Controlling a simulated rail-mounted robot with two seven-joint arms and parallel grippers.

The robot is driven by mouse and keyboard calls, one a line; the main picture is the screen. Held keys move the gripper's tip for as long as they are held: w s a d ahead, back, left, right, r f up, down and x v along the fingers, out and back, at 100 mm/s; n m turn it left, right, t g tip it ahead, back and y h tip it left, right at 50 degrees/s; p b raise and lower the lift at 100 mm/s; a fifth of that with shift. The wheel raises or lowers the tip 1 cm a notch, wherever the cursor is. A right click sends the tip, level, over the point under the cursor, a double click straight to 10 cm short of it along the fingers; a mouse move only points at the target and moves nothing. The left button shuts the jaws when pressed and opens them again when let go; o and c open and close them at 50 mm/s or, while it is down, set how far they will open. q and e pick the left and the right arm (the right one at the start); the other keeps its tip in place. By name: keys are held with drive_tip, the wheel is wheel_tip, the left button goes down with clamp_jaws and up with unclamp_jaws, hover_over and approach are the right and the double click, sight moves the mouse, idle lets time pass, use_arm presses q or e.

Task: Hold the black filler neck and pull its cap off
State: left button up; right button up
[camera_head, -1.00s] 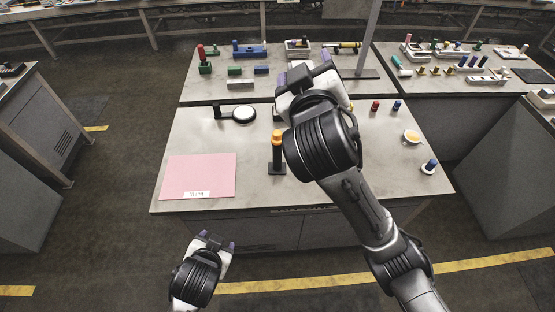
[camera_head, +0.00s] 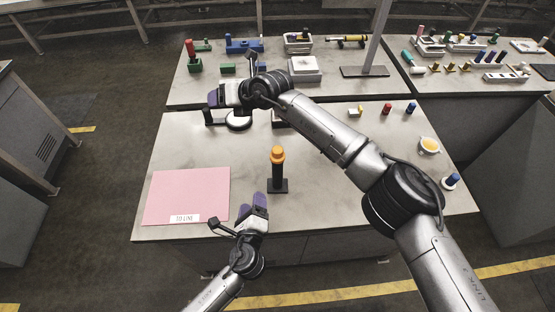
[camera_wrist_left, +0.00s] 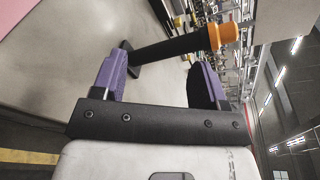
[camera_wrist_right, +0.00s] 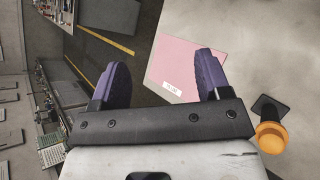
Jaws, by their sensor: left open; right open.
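The black filler neck (camera_head: 277,178) stands upright on a dark base on the table, its orange cap (camera_head: 277,154) on top. In the left wrist view the neck (camera_wrist_left: 172,49) and cap (camera_wrist_left: 224,35) lie ahead of my open left gripper, the neck in line with the gap between the fingers but beyond their tips. My left gripper (camera_head: 253,203) is low at the table's front edge, just left of the neck, and empty. My right gripper (camera_head: 213,103) is open and empty over the back left of the table; its wrist view shows the cap (camera_wrist_right: 271,136) to the right, outside its fingers.
A pink mat (camera_head: 187,194) lies at the table's left. A black-handled round object (camera_head: 238,122) is partly hidden under my right gripper. A yellow-filled cup (camera_head: 429,145) and several small pegs stand at the right. A grey post (camera_head: 376,40) rises behind.

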drive_tip(key=d+f+g+h, duration=0.2)
drive_tip(key=d+f+h, duration=0.3)
drive_tip(key=d+f, duration=0.1)
drive_tip(key=m+g+h, duration=0.2)
drive_tip(key=g+h, duration=0.2)
drive_tip(key=h, duration=0.1)
hover_over(278, 149)
wheel_tip(278, 149, down, 2)
drive_tip(key=shift+w+a+f, duration=0.1)
drive_tip(key=shift+w+a, duration=0.05)
drive_tip(key=shift+m, duration=0.4)
use_arm(q)
drive_tip(key=w+d+m+h, duration=0.1)
drive_tip(key=w+d+m, duration=0.1)
drive_tip(key=w+m, duration=0.2)
drive_tip(key=w+d+r+m+h, duration=0.1)
drive_tip(key=w+d+m+h, duration=0.1)
drive_tip(key=w+m, duration=0.3)
drive_tip(key=w+d+m+t+h, duration=0.1)
drive_tip(key=w+d+m, duration=0.2)
drive_tip(key=w+m, duration=0.1)
drive_tip(key=shift+w+d+r, duration=0.1)
drive_tip(key=shift+w+r, duration=0.2)
drive_tip(key=shift+w, duration=0.25)
